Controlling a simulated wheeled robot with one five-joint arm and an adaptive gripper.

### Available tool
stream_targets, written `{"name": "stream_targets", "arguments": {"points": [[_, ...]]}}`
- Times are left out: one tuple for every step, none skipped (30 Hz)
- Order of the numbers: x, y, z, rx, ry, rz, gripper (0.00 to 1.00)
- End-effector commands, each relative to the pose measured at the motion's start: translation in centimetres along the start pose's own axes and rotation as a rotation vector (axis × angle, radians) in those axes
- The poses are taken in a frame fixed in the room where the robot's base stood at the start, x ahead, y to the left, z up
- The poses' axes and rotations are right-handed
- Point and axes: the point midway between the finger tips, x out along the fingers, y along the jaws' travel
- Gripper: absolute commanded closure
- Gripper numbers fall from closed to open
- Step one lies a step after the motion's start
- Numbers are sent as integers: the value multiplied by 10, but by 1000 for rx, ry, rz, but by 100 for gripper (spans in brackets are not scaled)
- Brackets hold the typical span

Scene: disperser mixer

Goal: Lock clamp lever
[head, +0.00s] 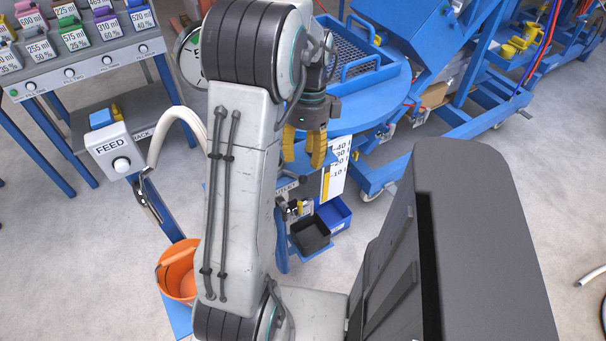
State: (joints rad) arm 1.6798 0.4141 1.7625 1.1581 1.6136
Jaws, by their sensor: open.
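My gripper (304,148) hangs at the end of my arm in the upper middle of the head view. Its two yellow fingers point down and stand apart, with nothing seen between them. It is in front of the blue round vessel (388,95). I cannot single out the clamp lever for sure. A small dark and yellow fitting (297,208) shows below my gripper, partly behind my arm, and may belong to it. A yellow handle-like part (522,42) sits on the blue frame at the upper right.
A white level scale (337,168) stands just right of my gripper. Black (311,234) and blue bins (334,214) sit below. Grey floor is open at right.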

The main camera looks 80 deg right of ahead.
Motion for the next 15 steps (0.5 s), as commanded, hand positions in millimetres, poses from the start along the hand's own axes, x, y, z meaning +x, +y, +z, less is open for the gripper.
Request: {"name": "stream_targets", "arguments": {"points": [[5,1,0,2,0,4,55],[8,1,0,2,0,5,55],[13,1,0,2,0,5,55],[17,2,0,2,0,5,55],[21,2,0,1,0,6,55],[26,1,0,1,0,5,55],[30,1,0,1,0,5,55],[33,1,0,1,0,4,55],[38,1,0,0,0,4,55],[41,2,0,0,0,5,55],[46,1,0,0,0,4,55],[50,0,0,0,0,2,55],[53,1,0,0,0,3,55],[55,1,0,0,0,2,55],[58,0,0,-1,0,1,55]]}}
